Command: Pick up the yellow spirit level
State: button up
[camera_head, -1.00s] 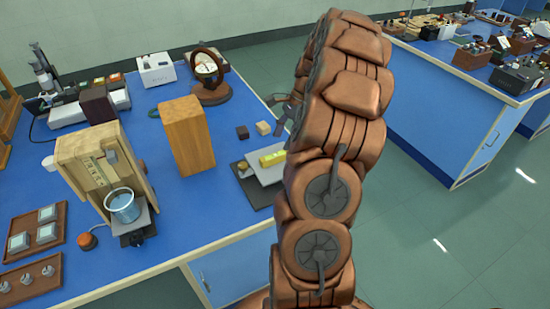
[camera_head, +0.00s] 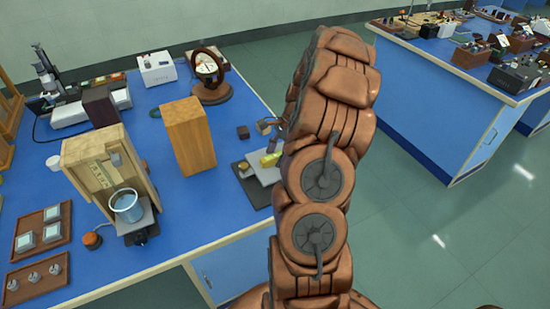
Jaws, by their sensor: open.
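The yellow spirit level (camera_head: 270,159) lies on a light grey plate (camera_head: 262,173) near the right edge of the blue bench. My arm hides its right end. My gripper (camera_head: 268,134) shows only in part beside the arm, above and behind the spirit level. It is open, and nothing shows between its fingers. I cannot tell its exact height over the level.
A small brass-coloured piece (camera_head: 243,166) lies left of the level on the dark base. A dark small block (camera_head: 242,132) sits behind it. A tall wooden block (camera_head: 188,137) and a wooden case with a beaker (camera_head: 127,206) stand to the left. Another bench (camera_head: 430,105) is at right.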

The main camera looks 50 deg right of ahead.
jog(key=shift+f, duration=0.25)
dwell(0.3)
jog(key=shift+c, duration=0.4)
grip_shut()
